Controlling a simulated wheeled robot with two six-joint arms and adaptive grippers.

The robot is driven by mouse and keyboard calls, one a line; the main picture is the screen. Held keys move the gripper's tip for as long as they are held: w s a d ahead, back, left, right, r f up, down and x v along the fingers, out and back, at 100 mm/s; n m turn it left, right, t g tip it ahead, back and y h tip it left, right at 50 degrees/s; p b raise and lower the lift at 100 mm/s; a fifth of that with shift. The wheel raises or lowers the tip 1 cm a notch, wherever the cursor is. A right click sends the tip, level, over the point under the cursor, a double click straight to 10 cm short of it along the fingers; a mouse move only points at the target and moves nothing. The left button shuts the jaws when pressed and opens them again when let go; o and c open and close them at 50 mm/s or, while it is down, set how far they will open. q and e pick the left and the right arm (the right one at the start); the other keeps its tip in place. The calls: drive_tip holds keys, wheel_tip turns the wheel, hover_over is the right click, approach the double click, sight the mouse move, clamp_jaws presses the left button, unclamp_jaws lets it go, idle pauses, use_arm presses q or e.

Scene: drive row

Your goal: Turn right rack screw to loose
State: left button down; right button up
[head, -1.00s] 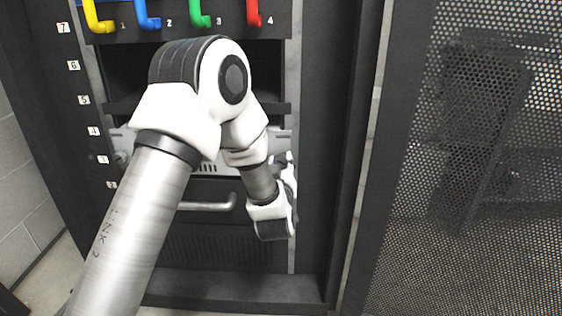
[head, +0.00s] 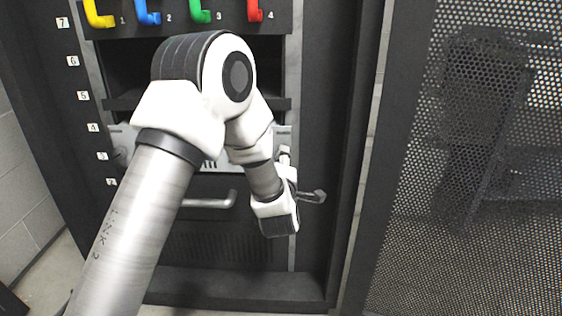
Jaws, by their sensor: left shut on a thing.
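My left gripper (head: 289,168) is at the right end of the grey rack unit (head: 212,164), at the right rail. It is shut on the right rack screw, which the gripper and wrist hide. A dark finger link sticks out to the right of the wrist. A matching left screw (head: 121,156) shows at the unit's left end, by label 3. My right gripper is not in view.
Yellow (head: 97,17), blue (head: 147,14), green (head: 200,12) and red (head: 254,11) handles numbered 1 to 4 line the top. A bar handle (head: 210,202) sits below the unit. A perforated door (head: 470,150) stands open at right.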

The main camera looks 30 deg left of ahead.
use_arm(q)
drive_tip(key=shift+n, duration=0.5)
drive_tip(key=c, duration=0.8)
unclamp_jaws()
drive_tip(key=v, duration=1.2)
drive_tip(key=shift+f, duration=0.1)
